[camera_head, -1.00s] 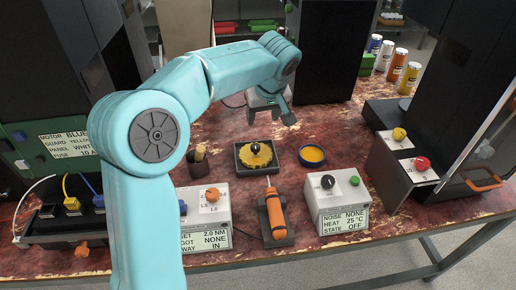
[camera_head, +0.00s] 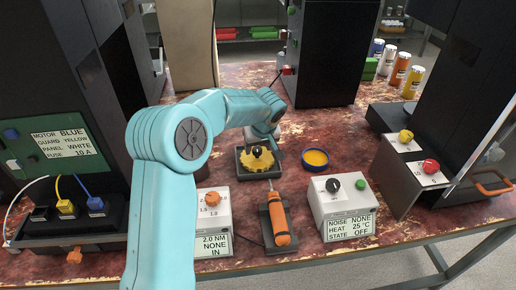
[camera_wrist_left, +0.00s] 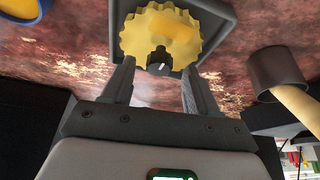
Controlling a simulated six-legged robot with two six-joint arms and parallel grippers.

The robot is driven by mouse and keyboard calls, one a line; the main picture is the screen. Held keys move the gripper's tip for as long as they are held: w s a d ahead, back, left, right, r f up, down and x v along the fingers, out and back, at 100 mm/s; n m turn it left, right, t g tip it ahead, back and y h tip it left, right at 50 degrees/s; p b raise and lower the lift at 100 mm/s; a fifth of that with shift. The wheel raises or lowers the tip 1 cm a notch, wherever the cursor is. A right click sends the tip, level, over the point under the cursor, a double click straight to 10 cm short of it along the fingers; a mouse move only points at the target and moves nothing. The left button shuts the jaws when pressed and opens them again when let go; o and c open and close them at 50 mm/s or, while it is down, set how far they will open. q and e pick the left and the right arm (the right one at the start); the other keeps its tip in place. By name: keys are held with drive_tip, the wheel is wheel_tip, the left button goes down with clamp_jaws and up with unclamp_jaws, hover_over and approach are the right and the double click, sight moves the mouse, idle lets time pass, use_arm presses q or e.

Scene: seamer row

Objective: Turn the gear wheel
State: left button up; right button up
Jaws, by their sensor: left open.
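The yellow gear wheel (camera_head: 262,160) lies in a dark square tray (camera_head: 245,171) in the middle of the bench, with a black knob (camera_head: 256,151) at its centre. In the left wrist view the gear wheel (camera_wrist_left: 150,35) and its black knob (camera_wrist_left: 159,60) show just ahead of my fingers. My left gripper (camera_head: 266,145) is over the far part of the gear wheel. In the left wrist view its two fingers (camera_wrist_left: 158,85) are apart with the knob between their lines, and nothing is held. I cannot tell whether a finger touches the knob. My right gripper is not in view.
An orange screwdriver (camera_head: 277,220) on a dark stand, a grey box with a black dial (camera_head: 340,210) and a yellow dish with a blue rim (camera_head: 316,158) stand near the gear wheel. A box with an orange knob (camera_head: 212,215) is left. Bare bench lies behind.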

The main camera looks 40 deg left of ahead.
use_arm(q)
drive_tip(key=shift+w+a+f, duration=0.1)
drive_tip(key=shift+a+f, duration=0.1)
drive_tip(key=shift+f, duration=0.4)
drive_tip(key=c, duration=1)
drive_tip(key=shift+c, duration=0.2)
drive_tip(key=shift+m, duration=0.3)
